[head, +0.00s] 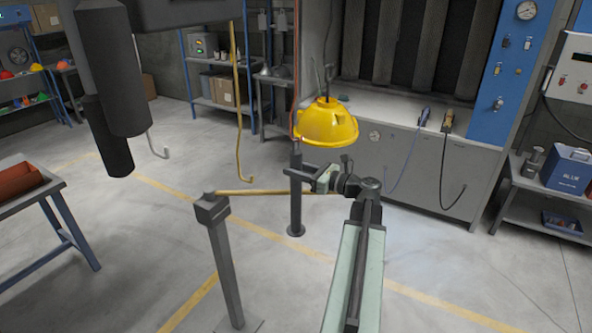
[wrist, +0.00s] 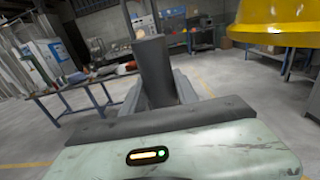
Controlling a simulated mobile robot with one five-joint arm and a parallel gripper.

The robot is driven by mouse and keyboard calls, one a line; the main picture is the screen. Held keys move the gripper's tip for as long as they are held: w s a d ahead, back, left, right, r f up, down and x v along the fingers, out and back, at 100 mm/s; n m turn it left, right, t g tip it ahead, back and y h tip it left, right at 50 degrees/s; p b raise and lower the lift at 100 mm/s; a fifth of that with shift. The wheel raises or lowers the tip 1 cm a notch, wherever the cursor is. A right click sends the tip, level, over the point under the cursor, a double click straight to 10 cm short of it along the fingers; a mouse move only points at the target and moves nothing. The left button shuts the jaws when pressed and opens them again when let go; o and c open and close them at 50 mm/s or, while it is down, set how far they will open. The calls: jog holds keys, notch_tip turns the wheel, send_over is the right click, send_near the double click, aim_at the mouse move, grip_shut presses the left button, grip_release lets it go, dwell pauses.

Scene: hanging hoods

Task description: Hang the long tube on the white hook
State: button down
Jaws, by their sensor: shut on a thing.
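The long tube (head: 296,195) is a dark grey upright cylinder with a wider disc at its lower end. My gripper (head: 304,176) is shut around its upper part and holds it near the middle of the head view. In the wrist view the tube (wrist: 152,70) stands between the two fingers, and its lower part is hidden. The white hook (head: 158,151) is a thin pale rod with a J-shaped end. It hangs at the upper left of the head view, well apart from the tube. I cannot make out the white hook in the wrist view.
A yellow hood (head: 326,125) hangs just above my gripper and shows close by in the wrist view (wrist: 270,22). A yellow hook (head: 240,150) hangs between the white hook and the tube. A grey post (head: 222,255) stands left, with a horizontal tan bar (head: 255,192) at its top.

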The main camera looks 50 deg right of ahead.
jog(key=shift+r+p, duration=1.3)
jog(key=shift+r, duration=0.1)
jog(key=shift+v, duration=1.8)
jog(key=v, duration=1)
jog(key=shift+r, duration=0.1)
